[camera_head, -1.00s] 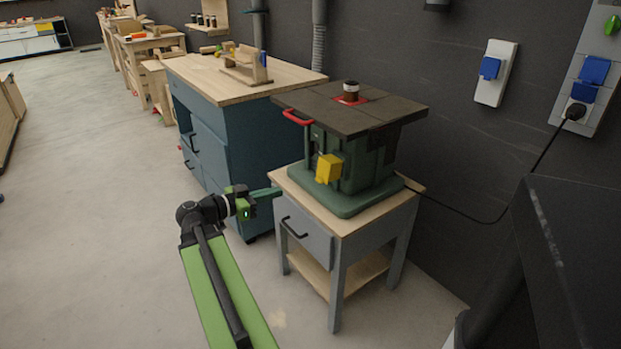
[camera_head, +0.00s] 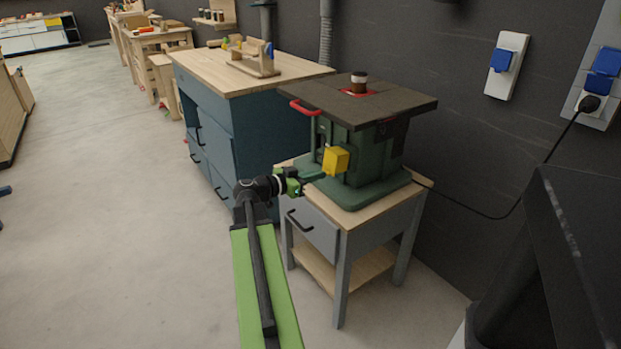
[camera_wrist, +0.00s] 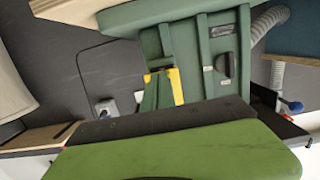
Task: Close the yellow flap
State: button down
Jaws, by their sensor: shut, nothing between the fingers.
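The yellow flap (camera_head: 336,160) is on the near side of the green machine (camera_head: 374,158), below its dark table top. It looks like a small box sticking out from the body; how far it stands open is hard to tell. My gripper (camera_head: 320,175) is shut and empty, just left of and below the flap in the head view.
The machine stands on a small grey stand (camera_head: 310,228) with a wooden top and a drawer. A red handle (camera_head: 305,108) juts from the table top above my gripper. A blue cabinet (camera_head: 245,130) stands behind.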

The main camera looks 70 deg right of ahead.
jog(key=shift+s+d+f+b, duration=0.2)
jog(key=shift+d+f+b, duration=0.05)
jog(key=shift+f+b, duration=0.25)
jog(key=shift+s+d+f+b, duration=0.15)
jog(key=shift+d+f+b, duration=0.1)
jog(key=shift+f+b, duration=0.2)
jog(key=f+v, duration=0.2)
jog(key=v, duration=1.2)
jog(key=shift+w+a, duration=0.1)
jog(key=shift+a, duration=0.05)
